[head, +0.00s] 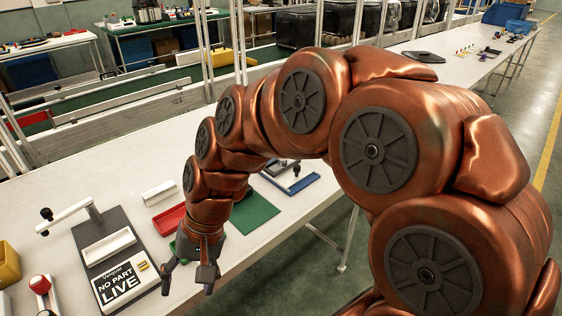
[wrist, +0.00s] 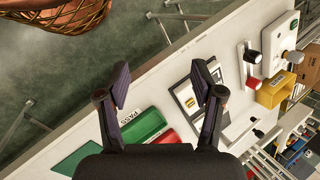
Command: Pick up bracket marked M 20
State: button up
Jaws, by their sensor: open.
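I cannot make out a bracket marked M 20 in either view; no such marking is readable. My gripper (head: 187,282) is open and empty, pointing down near the front edge of the white table (head: 112,174). In the wrist view my gripper (wrist: 161,78) has its two dark fingers spread, with table edge and floor between them. A green tray marked PASS (wrist: 142,128) and a red tray (wrist: 167,139) lie just beyond the fingers. The red tray also shows in the head view (head: 168,220), left of my arm.
A grey fixture with a NO PART LIVE label (head: 120,283) stands left of my gripper. A yellow bin (head: 8,264) and a red-knobbed device (head: 41,284) are farther left. A green mat (head: 256,211) and blue frame (head: 293,184) lie right. A white block (head: 159,192) sits behind.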

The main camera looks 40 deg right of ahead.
jog(key=w+d+r+m+t+y, duration=0.1)
jog(key=w+d+m+t+y, duration=0.2)
jog(key=w, duration=0.4)
jog(key=w+d+r+m+t, duration=0.2)
jog(key=w+m, duration=0.3)
jog(key=w, duration=0.3)
jog(key=m+t+h+p, duration=0.1)
jog(key=m+t+h, duration=0.5)
jog(key=m, duration=1)
send_over(282, 161)
jog(key=s+a, duration=0.2)
jog(key=a, duration=1.1)
notch_tip(282, 161, down, 4)
jog(key=t+y, duration=0.2)
jog(key=s+d+f+m+h, duration=0.1)
jog(key=d+f+m, duration=0.1)
jog(key=d, duration=0.3)
jog(key=s+d+f+m+h, duration=0.2)
jog(key=d, duration=0.2)
jog(key=s+d+f+m+h, duration=0.1)
jog(key=d+f+m, duration=0.2)
jog(key=d, duration=0.2)
jog(key=shift+s+d+t, duration=0.3)
jog(key=shift+s+d, duration=0.05)
jog(key=shift+s, duration=0.05)
jog(key=shift+w+d+f, duration=0.1)
jog(key=shift+p+x, duration=0.65)
jog(key=shift+x, duration=1)
jog(key=shift+p+x, duration=0.5)
jog(key=shift+x, duration=1.55)
